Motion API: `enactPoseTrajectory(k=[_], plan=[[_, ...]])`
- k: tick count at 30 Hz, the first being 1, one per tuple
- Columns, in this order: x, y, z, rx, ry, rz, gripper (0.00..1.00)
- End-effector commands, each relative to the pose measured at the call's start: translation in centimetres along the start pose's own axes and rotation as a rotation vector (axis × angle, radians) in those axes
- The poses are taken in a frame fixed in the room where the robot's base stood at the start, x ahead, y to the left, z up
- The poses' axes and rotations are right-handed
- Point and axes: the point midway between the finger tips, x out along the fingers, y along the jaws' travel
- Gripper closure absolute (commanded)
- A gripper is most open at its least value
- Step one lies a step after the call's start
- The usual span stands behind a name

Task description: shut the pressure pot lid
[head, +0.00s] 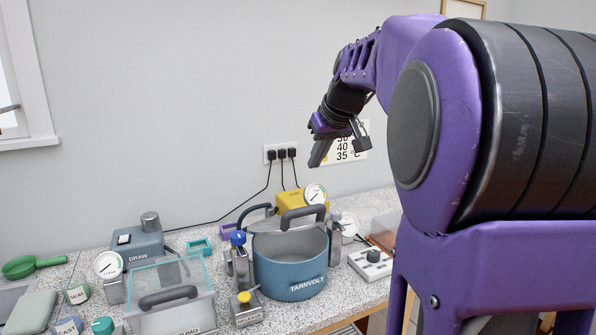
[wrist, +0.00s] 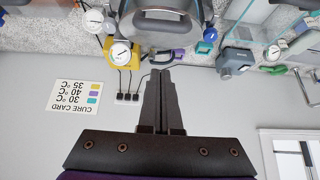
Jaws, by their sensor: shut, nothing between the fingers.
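The pressure pot (head: 290,278) is a blue pot marked TARNVOLT on the speckled counter. Its grey lid (head: 287,242) appears raised at the back of the pot, tilted up rather than flat on the rim. The lid's dark arched handle (head: 303,216) stands up at the top; in the wrist view the handle (wrist: 165,24) is at the top centre. My gripper (head: 317,162) is shut and empty, in the air above and behind the pot, pointing down. In the wrist view my gripper's fingers (wrist: 161,74) lie together, apart from the handle.
A yellow gauge unit (head: 289,200) stands behind the pot, with cables running to the wall socket (head: 280,153). Valve posts (head: 240,262) flank the pot. A clear-lidded box (head: 170,287) is at left and a grey control box (head: 371,264) at right. Air above the pot is free.

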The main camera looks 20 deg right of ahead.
Motion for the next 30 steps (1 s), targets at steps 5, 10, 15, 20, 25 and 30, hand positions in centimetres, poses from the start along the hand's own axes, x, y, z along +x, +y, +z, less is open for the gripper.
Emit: enactPoseTrajectory(k=[5, 10, 15, 20, 25, 30], plan=[[3.4, -0.1, 0.1, 0.0, -0.004, -0.003, 1.0], [6.4, 0.0, 0.1, 0.0, -0.004, -0.003, 1.0], [8.9, 0.0, 0.5, 0.001, -0.003, 0.0, 1.0], [10.1, 0.0, 1.9, 0.001, -0.003, 0.001, 1.0], [10.9, 0.0, 2.7, 0.0, -0.002, 0.001, 1.0], [11.1, 0.0, 2.9, -0.001, -0.001, 0.001, 1.0]])
